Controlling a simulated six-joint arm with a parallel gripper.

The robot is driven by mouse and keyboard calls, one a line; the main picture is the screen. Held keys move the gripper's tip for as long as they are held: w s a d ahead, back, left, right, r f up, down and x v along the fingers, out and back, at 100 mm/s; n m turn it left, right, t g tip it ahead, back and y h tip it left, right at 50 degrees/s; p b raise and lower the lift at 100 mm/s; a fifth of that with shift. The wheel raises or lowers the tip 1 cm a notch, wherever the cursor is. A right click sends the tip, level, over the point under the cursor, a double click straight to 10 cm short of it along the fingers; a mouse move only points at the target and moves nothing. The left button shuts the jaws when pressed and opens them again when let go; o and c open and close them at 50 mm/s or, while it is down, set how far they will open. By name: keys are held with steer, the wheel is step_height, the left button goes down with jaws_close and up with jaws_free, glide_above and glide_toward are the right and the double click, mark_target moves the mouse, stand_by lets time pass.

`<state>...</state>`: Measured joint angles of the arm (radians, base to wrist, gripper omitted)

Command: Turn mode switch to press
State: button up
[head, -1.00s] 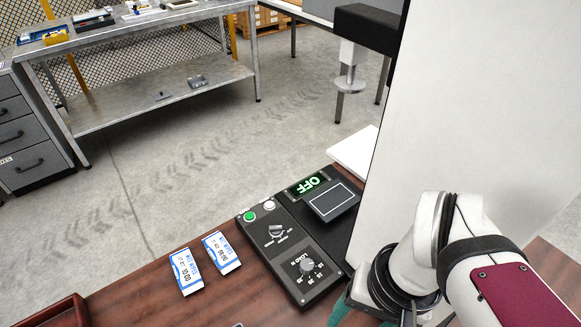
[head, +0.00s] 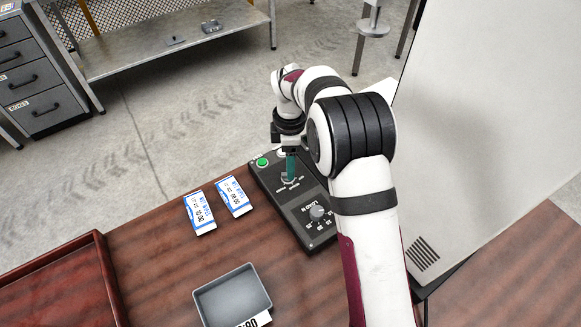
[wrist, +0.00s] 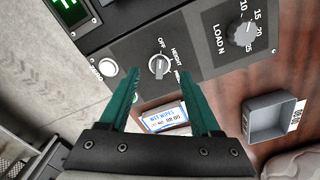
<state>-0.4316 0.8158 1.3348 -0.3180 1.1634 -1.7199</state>
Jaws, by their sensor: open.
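The mode switch (wrist: 158,66) is a small grey knob on the dark control panel (wrist: 120,42), with labels OFF and HEIGHT and a third label partly hidden by a finger. Its exact pointing direction is hard to tell. My gripper (wrist: 157,74) has two teal fingers, open, one on each side of the knob in the wrist view; contact cannot be made out. In the head view my gripper (head: 290,178) points down over the switch and mostly covers it. A lit green display (wrist: 70,10) is cut off at the wrist view's edge.
The LOAD N dial (head: 317,212) sits close to the switch. A green button (head: 262,162) and a white button (wrist: 107,67) are nearby. Two wet wipes packs (head: 200,212) (head: 234,196) and a grey bin (head: 232,297) lie on the wooden table. A tall pale panel (head: 500,130) stands at right.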

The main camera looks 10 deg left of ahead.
step_height(320, 180, down, 4)
steer(key=shift+f, duration=0.1)
jaws_close()
stand_by(0.4)
